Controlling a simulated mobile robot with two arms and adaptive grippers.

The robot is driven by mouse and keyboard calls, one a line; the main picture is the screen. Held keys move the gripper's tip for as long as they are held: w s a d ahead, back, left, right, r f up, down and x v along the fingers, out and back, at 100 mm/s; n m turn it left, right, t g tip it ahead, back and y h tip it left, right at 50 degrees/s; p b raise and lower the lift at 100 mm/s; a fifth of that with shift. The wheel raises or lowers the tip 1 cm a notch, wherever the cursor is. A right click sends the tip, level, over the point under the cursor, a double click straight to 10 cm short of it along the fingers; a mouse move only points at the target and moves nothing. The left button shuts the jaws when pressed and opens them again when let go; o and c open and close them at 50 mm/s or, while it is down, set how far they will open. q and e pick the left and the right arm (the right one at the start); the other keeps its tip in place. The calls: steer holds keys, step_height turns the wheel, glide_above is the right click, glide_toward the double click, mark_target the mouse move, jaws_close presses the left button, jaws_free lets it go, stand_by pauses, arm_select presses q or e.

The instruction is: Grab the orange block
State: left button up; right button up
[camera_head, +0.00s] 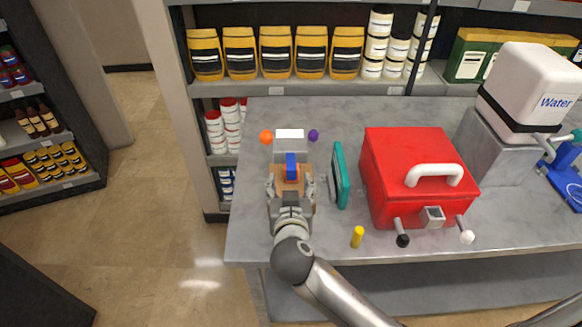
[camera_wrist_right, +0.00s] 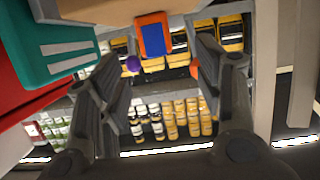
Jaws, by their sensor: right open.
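The orange block (camera_head: 292,174) carries a blue part (camera_head: 291,159) and stands on a tan wooden piece (camera_head: 279,164) near the table's left end. In the right wrist view the orange block (camera_wrist_right: 140,22) shows an orange border around a blue face, near the top between the fingers. My right gripper (camera_head: 291,184) is open, with a finger to either side of the block's line. In the right wrist view the gripper (camera_wrist_right: 156,62) has a wide gap, and I see no finger closed on the block. My left gripper is not in view.
A teal panel (camera_head: 341,176) stands close right of my right gripper, with a red box (camera_head: 405,155) beyond it. An orange ball (camera_head: 266,136), a white box (camera_head: 289,134) and a purple ball (camera_head: 313,135) lie behind. A yellow cylinder (camera_head: 357,236) stands near the front edge.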

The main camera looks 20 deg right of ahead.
mark_target(291, 172)
steer(key=shift+x, duration=0.8)
steer(key=shift+w+d+f, duration=0.1)
steer(key=shift+w+d, duration=0.05)
steer(key=shift+w, duration=0.1)
steer(key=p+x, duration=0.2)
steer(key=x, duration=0.2)
steer(key=shift+w+d, duration=0.15)
steer(key=shift+d, duration=0.1)
steer(key=shift+w+f, duration=0.2)
steer(key=shift+w, duration=0.2)
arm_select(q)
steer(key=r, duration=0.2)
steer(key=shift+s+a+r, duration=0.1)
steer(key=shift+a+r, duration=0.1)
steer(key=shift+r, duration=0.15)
arm_select(e)
steer(key=shift+s, duration=0.1)
steer(key=c, duration=1.1)
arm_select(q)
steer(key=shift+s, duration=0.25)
arm_select(e)
steer(key=shift+r, duration=0.1)
